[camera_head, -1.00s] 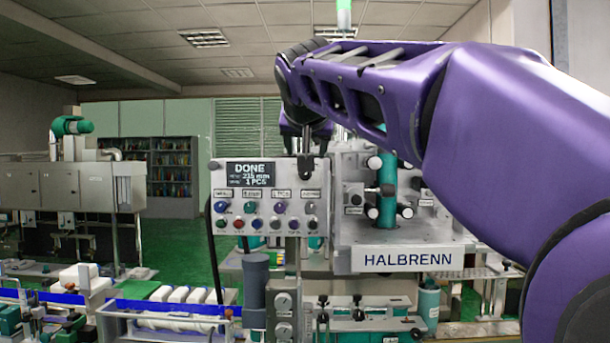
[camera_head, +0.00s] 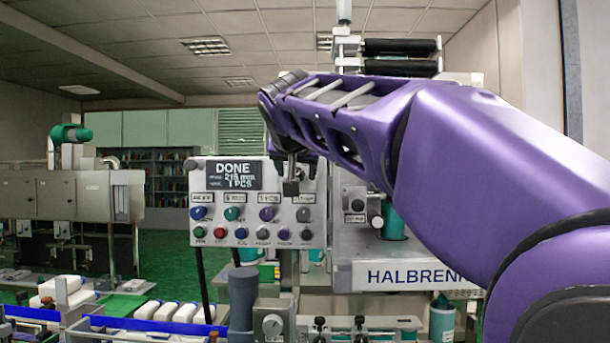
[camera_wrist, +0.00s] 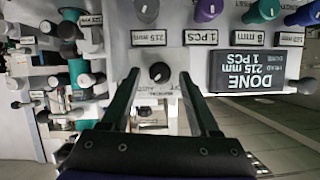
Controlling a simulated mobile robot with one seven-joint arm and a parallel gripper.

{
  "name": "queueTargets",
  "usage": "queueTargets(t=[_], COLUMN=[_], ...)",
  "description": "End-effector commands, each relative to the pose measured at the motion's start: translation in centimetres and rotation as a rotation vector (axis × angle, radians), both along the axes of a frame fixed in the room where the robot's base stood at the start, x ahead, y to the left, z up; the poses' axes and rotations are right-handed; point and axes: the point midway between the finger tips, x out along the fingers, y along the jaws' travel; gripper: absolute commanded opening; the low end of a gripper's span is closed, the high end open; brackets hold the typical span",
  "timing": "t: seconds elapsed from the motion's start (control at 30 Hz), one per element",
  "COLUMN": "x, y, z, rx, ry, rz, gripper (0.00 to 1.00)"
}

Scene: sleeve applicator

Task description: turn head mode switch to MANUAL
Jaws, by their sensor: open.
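The control panel (camera_head: 262,230) of the machine has a screen (camera_head: 234,176) reading DONE, 215 mm, 1 PCS. In the wrist view, where the panel appears upside down, a small black rotary switch (camera_wrist: 159,72) sits beside the screen (camera_wrist: 247,72). The lettering near it is too small to read surely, so I cannot tell its setting. My gripper (camera_wrist: 160,84) is open, with one finger on each side of this switch; I cannot tell whether they touch it. In the head view my gripper (camera_head: 290,187) is at the panel's upper right and hides the switch.
Coloured knobs, such as a purple one (camera_head: 267,214), and several buttons sit below the screen. The HALBRENN machine plate (camera_head: 410,275) is right of the panel. A dark grey cylinder (camera_head: 243,297) stands below it. White packs (camera_head: 170,312) lie lower left.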

Motion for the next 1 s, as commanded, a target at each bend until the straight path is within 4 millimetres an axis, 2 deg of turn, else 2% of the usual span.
queueTargets(t=[0.37,0.7,0.73,1.0], x=[0.04,0.04,0.04,0.04], y=[0.15,0.15,0.15,0.17], z=[-0.16,-0.16,-0.16,-0.15], rx=[0.000,0.000,0.000,-0.006], ry=[0.000,0.000,0.000,0.000], rz=[0.001,0.001,0.001,0.001], gripper=[0.62,0.02,0.00,0.00])
